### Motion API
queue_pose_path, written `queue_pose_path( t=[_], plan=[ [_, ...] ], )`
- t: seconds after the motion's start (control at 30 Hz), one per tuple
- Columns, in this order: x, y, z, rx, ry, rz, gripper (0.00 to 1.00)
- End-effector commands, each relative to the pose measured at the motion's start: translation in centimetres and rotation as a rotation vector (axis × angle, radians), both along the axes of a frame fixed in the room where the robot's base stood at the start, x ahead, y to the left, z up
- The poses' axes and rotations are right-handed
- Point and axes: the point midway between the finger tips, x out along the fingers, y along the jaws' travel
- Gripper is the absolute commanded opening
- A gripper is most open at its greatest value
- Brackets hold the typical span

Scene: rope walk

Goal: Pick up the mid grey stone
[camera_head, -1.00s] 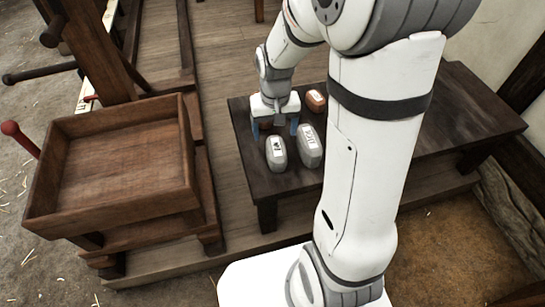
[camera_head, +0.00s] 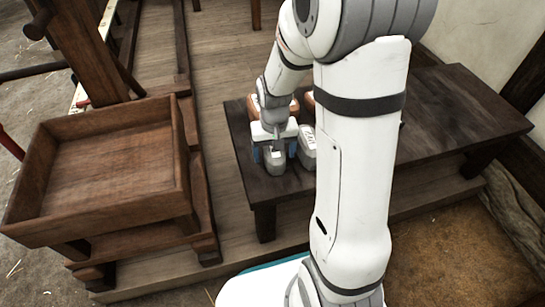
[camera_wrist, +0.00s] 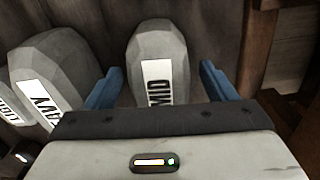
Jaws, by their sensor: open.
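The mid grey stone (camera_wrist: 148,50) is a faceted, rounded block with a white label reading "MID". In the wrist view it stands between the two blue fingers of my gripper (camera_wrist: 160,70), with a gap on each side. In the head view my gripper (camera_head: 274,154) is open and straddles this stone (camera_head: 275,167) near the left end of the dark bench. The fingers hide part of it. A second, larger grey stone (camera_head: 308,158) stands just to its right. In the wrist view that stone (camera_wrist: 50,62) is at left, its label partly cut off.
An orange-brown stone (camera_head: 293,106) shows behind my gripper, and another (camera_head: 309,101) is partly hidden by my arm. The dark bench (camera_head: 450,110) runs on to the right, clear there. A wooden tray (camera_head: 100,165) stands at left, apart from the bench.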

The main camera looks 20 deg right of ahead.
Motion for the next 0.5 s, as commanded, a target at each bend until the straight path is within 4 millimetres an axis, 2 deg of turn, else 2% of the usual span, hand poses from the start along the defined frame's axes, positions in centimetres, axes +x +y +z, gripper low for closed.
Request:
queue_pose_path(
  t=[0.07,0.5],
  plan=[
    [0.0,-0.01,0.05,0.0,0.0,0.0,0.76],
    [0.0,-0.05,0.07,0.0,0.0,-0.001,0.4]
  ],
)
